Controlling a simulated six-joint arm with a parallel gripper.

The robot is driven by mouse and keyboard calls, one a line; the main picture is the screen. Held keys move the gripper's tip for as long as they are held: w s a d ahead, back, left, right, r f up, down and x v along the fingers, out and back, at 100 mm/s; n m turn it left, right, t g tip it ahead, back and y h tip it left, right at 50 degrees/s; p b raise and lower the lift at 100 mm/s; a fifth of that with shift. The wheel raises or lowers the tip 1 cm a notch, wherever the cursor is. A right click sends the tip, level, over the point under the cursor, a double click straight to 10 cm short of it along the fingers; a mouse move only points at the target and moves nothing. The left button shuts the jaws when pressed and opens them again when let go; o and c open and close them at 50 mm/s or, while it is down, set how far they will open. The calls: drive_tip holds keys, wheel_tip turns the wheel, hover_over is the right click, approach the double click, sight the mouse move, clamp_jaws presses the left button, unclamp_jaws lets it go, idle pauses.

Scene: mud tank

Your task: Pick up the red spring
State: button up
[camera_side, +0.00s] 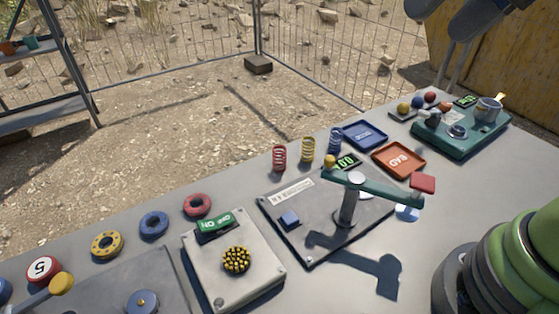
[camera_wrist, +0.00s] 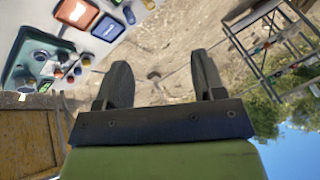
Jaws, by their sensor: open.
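The red spring (camera_side: 279,158) stands upright on the grey table in the side view, at the left end of a row with a yellow spring (camera_side: 308,150) and a blue spring (camera_side: 335,140). I cannot make out the red spring in the wrist view. My gripper (camera_wrist: 161,76) is open and empty in the wrist view, its two dark fingers wide apart against the bare ground beyond. It is well away from the springs. Two dark rounded parts at the top right edge of the side view look like its fingers.
A blue tray (camera_side: 365,134) and a red BAD tray (camera_side: 398,160) lie right of the springs. A panel with a post and green crossbar (camera_side: 374,188) stands in front of them. A green machine (camera_side: 462,132) is at right. Coloured rings lie at left.

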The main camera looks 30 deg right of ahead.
drive_tip(key=w+a+f+m+g, duration=0.1)
drive_tip(key=w+a+f+g, duration=0.15)
drive_tip(key=w, duration=0.75)
drive_tip(key=m+g+h, duration=0.2)
drive_tip(key=m+g, duration=0.1)
hover_over(280, 155)
wheel_tip(280, 155, down, 24)
drive_tip(key=shift+d+f, duration=0.1)
drive_tip(key=shift+f, duration=3.15)
drive_tip(key=c, duration=1)
